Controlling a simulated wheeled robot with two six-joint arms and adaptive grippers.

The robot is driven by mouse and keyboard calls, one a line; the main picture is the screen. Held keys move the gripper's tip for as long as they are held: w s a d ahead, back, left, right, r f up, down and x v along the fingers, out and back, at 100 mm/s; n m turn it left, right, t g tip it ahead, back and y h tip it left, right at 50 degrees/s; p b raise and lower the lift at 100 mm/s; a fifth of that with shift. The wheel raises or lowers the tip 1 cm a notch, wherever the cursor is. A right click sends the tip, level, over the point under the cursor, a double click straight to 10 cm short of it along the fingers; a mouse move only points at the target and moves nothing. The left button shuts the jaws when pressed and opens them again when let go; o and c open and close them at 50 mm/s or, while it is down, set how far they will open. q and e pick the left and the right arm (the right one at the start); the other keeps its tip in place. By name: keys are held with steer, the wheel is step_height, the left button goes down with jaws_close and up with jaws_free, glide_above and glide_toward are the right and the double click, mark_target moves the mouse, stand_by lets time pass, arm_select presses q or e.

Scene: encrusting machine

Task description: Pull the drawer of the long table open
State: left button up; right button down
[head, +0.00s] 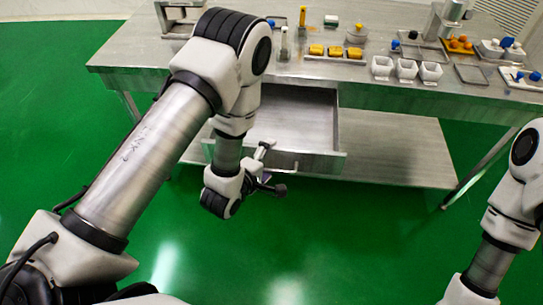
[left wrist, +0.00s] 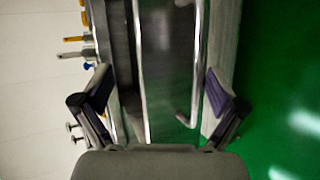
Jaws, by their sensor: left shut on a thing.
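The grey metal long table (head: 420,95) stands across the head view. Its drawer (head: 300,120) is pulled out toward me, with its empty-looking inside showing. My left gripper (head: 268,172) is at the drawer's front, at the handle (head: 291,168), and shut on it; my wrist hides part of the front. In the left wrist view my left gripper's dark fingers (left wrist: 160,100) stand on either side of the drawer front and the bright handle bar (left wrist: 197,65). The exact contact is hard to see there. My right arm shows at the right edge, its gripper out of view.
On the tabletop are yellow pieces (head: 317,50), white cups (head: 406,70), an orange-filled tray (head: 460,46) and other small items. A lower shelf (head: 400,150) lies under the drawer. The green floor in front is clear.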

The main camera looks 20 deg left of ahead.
arm_select(q)
steer(key=shift+o, duration=0.4)
steer(key=shift+r, duration=0.85)
steer(key=v, duration=0.3)
steer(key=shift+s+d+f, duration=0.1)
steer(key=shift+s+f, duration=0.15)
steer(key=shift+s, duration=0.1)
steer(key=c, duration=0.7)
steer(key=shift+o, duration=0.2)
steer(key=s, duration=0.4)
steer(key=s+a, duration=0.1)
steer(key=s, duration=0.1)
steer(key=shift+r, duration=0.2)
steer(key=shift+p, duration=0.4)
steer(key=s+a+f+m+g+y, duration=0.1)
steer(key=s+a+f+m+g, duration=0.15)
steer(key=s+f, duration=0.2)
steer(key=s+a+f+m+g+y, duration=0.1)
steer(key=s+f+m+g, duration=0.25)
steer(key=f, duration=0.25)
steer(key=s+f+m+g, duration=0.3)
steer(key=s+m+g, duration=0.4)
steer(key=s+m, duration=0.3)
steer(key=shift+a+f+m, duration=0.4)
steer(key=shift+a, duration=0.05)
